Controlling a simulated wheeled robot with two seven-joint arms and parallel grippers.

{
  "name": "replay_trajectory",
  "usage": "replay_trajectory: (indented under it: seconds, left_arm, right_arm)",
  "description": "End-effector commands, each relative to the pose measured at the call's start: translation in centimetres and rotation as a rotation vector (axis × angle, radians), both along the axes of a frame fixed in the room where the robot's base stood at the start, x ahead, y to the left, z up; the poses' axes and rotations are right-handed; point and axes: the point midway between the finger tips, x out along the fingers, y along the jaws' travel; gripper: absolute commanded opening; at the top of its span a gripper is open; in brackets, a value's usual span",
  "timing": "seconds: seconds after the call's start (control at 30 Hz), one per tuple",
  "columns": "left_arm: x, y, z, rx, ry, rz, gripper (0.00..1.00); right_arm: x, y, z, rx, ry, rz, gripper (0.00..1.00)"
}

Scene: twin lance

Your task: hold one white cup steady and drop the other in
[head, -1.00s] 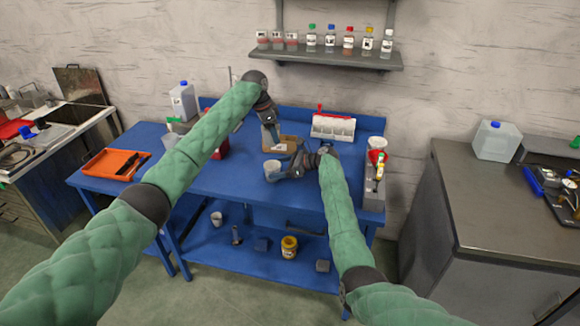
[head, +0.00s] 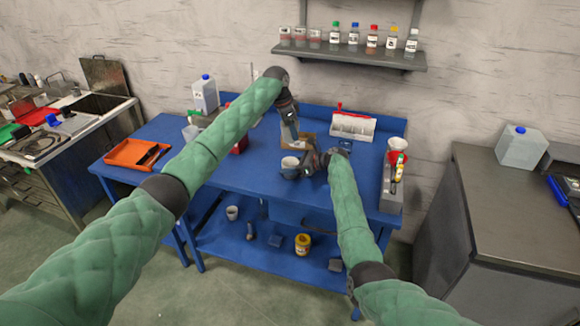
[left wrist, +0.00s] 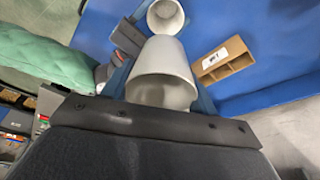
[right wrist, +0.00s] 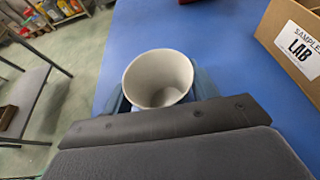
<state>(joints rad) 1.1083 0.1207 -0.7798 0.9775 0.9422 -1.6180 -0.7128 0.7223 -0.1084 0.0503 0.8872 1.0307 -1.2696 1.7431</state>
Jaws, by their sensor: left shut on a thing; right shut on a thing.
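My left gripper (head: 291,138) points down over the blue bench, higher than the right one. In the left wrist view it is shut on a white cup (left wrist: 163,70), whose wide mouth faces the camera. My right gripper (head: 303,170) is low over the bench and shut on the other white cup (head: 289,163). In the right wrist view that cup (right wrist: 158,75) sits between the blue fingers, mouth open and seemingly empty. It also shows beyond the left-held cup in the left wrist view (left wrist: 165,16); the two look apart.
A cardboard sample box (right wrist: 292,35) stands close behind the cups. A white rack (head: 352,125), an orange tray (head: 125,154) and a grey caddy (head: 392,190) are also on the bench (head: 245,180). A bottle shelf (head: 350,55) hangs above. The bench front is clear.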

Motion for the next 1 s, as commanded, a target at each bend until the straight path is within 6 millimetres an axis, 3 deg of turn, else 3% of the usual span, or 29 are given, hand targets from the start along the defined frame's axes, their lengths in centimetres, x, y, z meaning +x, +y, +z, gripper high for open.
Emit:
replay_trajectory:
  seconds: [1.0]
  left_arm:
    - [0.0,0.0,-5.0,0.0,0.001,0.001,0.37]
  right_arm:
    - [0.0,0.0,0.0,0.0,0.0,0.0,0.37]
